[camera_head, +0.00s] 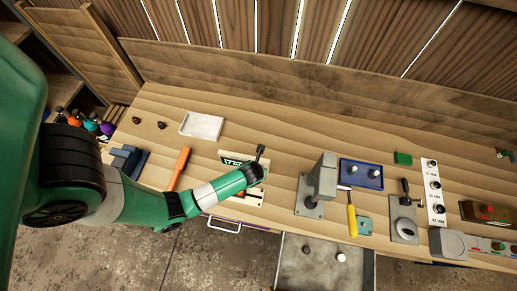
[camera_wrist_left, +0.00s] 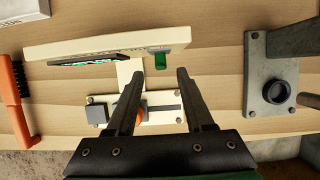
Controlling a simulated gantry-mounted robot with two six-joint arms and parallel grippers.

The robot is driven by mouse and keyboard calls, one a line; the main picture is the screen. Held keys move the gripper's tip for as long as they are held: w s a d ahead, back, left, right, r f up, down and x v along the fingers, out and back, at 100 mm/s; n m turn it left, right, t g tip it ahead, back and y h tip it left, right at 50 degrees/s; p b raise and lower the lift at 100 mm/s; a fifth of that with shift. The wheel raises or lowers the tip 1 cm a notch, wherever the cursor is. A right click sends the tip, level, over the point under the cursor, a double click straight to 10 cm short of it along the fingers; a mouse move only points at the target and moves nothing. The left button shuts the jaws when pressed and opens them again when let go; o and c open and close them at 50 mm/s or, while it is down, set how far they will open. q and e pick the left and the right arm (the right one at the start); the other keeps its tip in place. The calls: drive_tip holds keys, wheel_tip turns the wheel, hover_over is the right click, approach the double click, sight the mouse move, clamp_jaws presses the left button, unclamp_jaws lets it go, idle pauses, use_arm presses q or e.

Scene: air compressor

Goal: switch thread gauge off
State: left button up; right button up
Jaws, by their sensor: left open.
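The thread gauge (camera_head: 233,160) stands near the front edge of the bench in the head view, partly hidden by my left arm. In the left wrist view it is a cream panel (camera_wrist_left: 100,42) with a dark and green display, a small green part (camera_wrist_left: 160,61) on its lower edge, and a cream base (camera_wrist_left: 160,101) below. An orange-red part (camera_wrist_left: 139,115) on the base shows partly behind a finger. My left gripper (camera_wrist_left: 160,75) is open and empty, its fingers over the base and below the panel. My right gripper is not in view.
An orange-handled tool (camera_head: 179,168) lies left of the gauge. A grey stand (camera_head: 317,185) is to its right, with a blue tray (camera_head: 361,174) and yellow screwdriver (camera_head: 351,214) beyond. A white tray (camera_head: 201,126) lies behind. The back middle of the bench is clear.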

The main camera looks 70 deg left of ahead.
use_arm(q)
drive_tip(key=b+x, duration=0.1)
drive_tip(key=x, duration=0.3)
drive_tip(key=shift+w+a+f, duration=0.1)
drive_tip(key=shift+f, duration=0.1)
clamp_jaws()
